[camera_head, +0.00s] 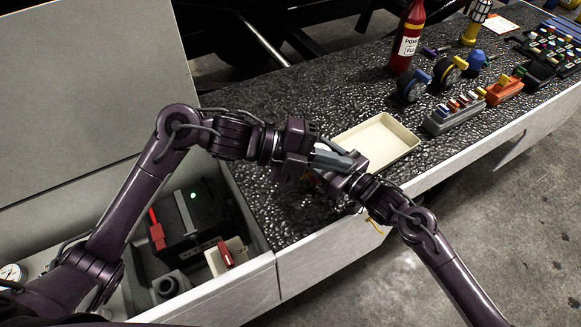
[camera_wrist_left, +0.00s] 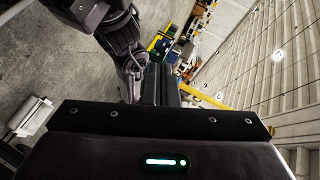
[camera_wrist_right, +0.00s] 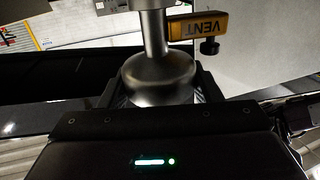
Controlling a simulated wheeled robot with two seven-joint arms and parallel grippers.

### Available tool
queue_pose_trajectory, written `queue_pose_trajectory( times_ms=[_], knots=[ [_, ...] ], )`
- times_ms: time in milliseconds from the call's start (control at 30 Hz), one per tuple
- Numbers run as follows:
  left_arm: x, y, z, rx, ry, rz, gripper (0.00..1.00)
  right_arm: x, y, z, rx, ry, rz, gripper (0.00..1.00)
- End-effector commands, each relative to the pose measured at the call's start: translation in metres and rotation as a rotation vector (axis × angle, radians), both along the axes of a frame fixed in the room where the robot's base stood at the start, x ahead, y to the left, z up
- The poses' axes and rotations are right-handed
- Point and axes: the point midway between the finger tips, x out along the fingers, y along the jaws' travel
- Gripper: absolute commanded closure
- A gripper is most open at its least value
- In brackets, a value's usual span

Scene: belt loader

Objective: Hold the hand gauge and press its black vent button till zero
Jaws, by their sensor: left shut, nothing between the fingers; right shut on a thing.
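The hand gauge shows in the right wrist view as a rounded metal body (camera_wrist_right: 158,72) with a stem running up out of frame. Beside its stem is a yellow tag marked VENT (camera_wrist_right: 198,27), with the black vent button (camera_wrist_right: 209,46) at the tag's lower edge. My right gripper (camera_wrist_right: 158,92) is shut on the metal body. My left gripper (camera_head: 326,158) is shut and empty, close to the right gripper above the dark worktop in the head view. The left wrist view shows its closed fingers (camera_wrist_left: 160,84). I cannot see the gauge's dial or reading.
A cream tray (camera_head: 411,145) lies on the dark textured worktop (camera_head: 290,97) behind the grippers. A red bottle (camera_head: 407,40), tape rolls (camera_head: 411,86) and racks of small parts (camera_head: 455,113) stand to the right. A recess at lower left holds a black box (camera_head: 205,210).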

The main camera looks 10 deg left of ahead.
Motion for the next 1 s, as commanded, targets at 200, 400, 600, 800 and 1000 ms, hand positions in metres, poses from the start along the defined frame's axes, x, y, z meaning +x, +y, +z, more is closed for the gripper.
queue_pose_trajectory(
  times_ms=[200,400,600,800,1000],
  knots=[
    [0.008,0.054,-0.013,-0.193,0.493,0.341,1.00,0.000,0.000,-0.001,-0.002,0.001,-0.001,0.77],
    [0.008,0.115,-0.036,-0.355,0.874,0.615,1.00,0.000,0.000,-0.001,-0.002,0.001,-0.001,0.77],
    [0.002,0.155,-0.052,-0.456,1.083,0.777,1.00,0.000,0.000,-0.001,-0.002,0.001,0.000,0.77],
    [0.001,0.166,-0.055,-0.485,1.137,0.819,1.00,0.000,0.000,-0.001,-0.001,0.001,0.000,0.77],
    [0.001,0.166,-0.055,-0.484,1.135,0.817,1.00,0.000,0.000,-0.001,-0.001,0.001,0.000,0.77]
  ],
)
